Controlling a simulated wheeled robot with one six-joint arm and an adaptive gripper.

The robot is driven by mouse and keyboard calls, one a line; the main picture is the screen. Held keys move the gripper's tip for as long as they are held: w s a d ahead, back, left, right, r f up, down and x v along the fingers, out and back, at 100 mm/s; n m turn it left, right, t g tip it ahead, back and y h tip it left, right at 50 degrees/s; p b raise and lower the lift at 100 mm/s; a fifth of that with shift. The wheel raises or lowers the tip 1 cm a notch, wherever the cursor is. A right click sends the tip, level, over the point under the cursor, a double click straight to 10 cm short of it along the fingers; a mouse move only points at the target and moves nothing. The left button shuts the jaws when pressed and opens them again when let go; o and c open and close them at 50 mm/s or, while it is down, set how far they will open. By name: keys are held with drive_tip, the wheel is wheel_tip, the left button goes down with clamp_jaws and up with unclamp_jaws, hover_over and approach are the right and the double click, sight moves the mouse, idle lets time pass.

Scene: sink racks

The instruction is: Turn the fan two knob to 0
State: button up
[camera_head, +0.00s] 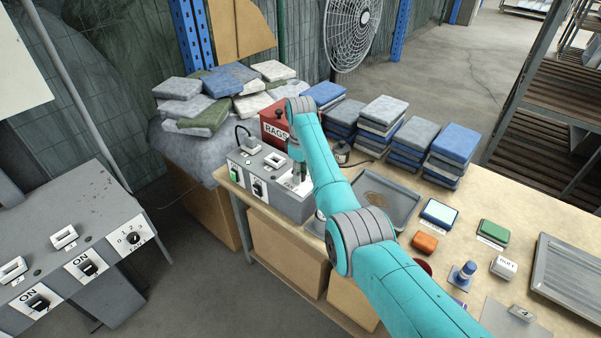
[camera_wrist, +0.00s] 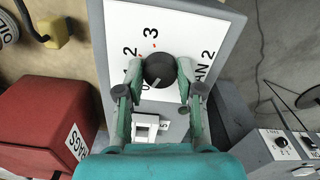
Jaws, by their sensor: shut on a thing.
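The fan two knob (camera_wrist: 159,69) is a dark round knob on a white plate marked FAN 2 (camera_wrist: 185,25), in the wrist view. Numbers 3, 2 and 1 run around its upper and left side, and a partly hidden 0 sits at its lower left. A pale pointer line on the knob points down and left, near the 0. My gripper (camera_wrist: 160,90) is shut on the knob, with one finger on each side. In the head view my gripper (camera_head: 297,165) is over the right end of the grey control box (camera_head: 262,190), and the arm hides most of the knob there.
A red RAGS box (camera_head: 274,127) stands close behind the control box. Stacks of folded cloths (camera_head: 380,122) and a grey tray (camera_head: 385,197) lie on the table to the right. A separate panel with a FAN 1 knob (camera_head: 133,238) stands at the left.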

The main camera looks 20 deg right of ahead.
idle(0.4)
drive_tip(key=o, duration=1.2)
drive_tip(key=shift+c, duration=0.2)
drive_tip(key=shift+r, duration=0.1)
wheel_tip(320, 180, up, 12)
